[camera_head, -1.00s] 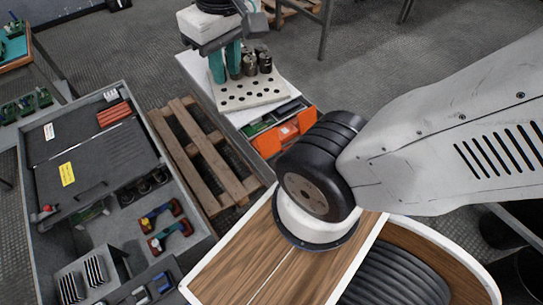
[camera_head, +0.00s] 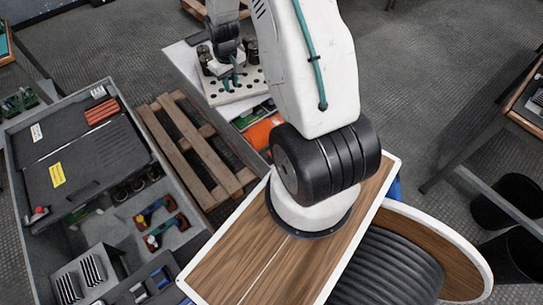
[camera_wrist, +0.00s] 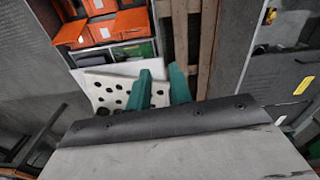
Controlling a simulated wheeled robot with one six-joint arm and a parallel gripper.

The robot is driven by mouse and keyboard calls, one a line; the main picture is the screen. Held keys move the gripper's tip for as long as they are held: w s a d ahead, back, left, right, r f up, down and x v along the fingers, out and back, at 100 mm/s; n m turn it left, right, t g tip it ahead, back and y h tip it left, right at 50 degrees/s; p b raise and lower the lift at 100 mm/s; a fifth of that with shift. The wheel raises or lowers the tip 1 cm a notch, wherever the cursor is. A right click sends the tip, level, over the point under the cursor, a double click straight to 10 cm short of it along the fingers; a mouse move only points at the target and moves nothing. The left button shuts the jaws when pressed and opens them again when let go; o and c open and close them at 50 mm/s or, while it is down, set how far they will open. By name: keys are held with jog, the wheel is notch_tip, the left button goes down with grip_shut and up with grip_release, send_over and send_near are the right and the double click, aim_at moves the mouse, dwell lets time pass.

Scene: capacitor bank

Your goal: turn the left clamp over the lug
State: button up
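My gripper (camera_head: 234,76) is over the white perforated plate (camera_head: 226,95) at the top of the head view. In the wrist view, the two teal fingers of my gripper (camera_wrist: 160,82) stand apart with a gap and nothing seen between them. The plate (camera_wrist: 106,92) shows behind and to the left of the fingers there. Dark cylindrical parts (camera_head: 206,58) stand at the back of the plate, beside the gripper and partly hidden by the arm. I cannot make out the left clamp or the lug in either view.
A wooden pallet (camera_head: 196,150) lies on the floor left of the plate's bench. A grey tool case (camera_head: 85,165) stands further left. Orange bins (camera_head: 262,132) sit below the plate, also seen in the wrist view (camera_wrist: 112,22). Black bins (camera_head: 507,200) stand at the right.

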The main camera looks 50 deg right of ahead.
jog(key=shift+m, duration=0.4)
jog(key=s+d+f, duration=0.2)
jog(key=s+f, duration=0.2)
jog(key=f, duration=0.7)
jog(key=s+d+f, duration=0.2)
jog(key=s+f, duration=0.2)
jog(key=f, duration=0.7)
jog(key=s+d+f, duration=0.2)
jog(key=s+f, duration=0.2)
jog(key=f, duration=0.7)
jog(key=shift+s+f, duration=0.2)
jog(key=shift+s, duration=0.1)
jog(key=shift+s+a+f, duration=0.1)
jog(key=shift+s+f, duration=0.05)
jog(key=shift+f, duration=0.6)
notch_tip(320, 180, down, 7)
jog(key=shift+r, duration=0.15)
grip_shut()
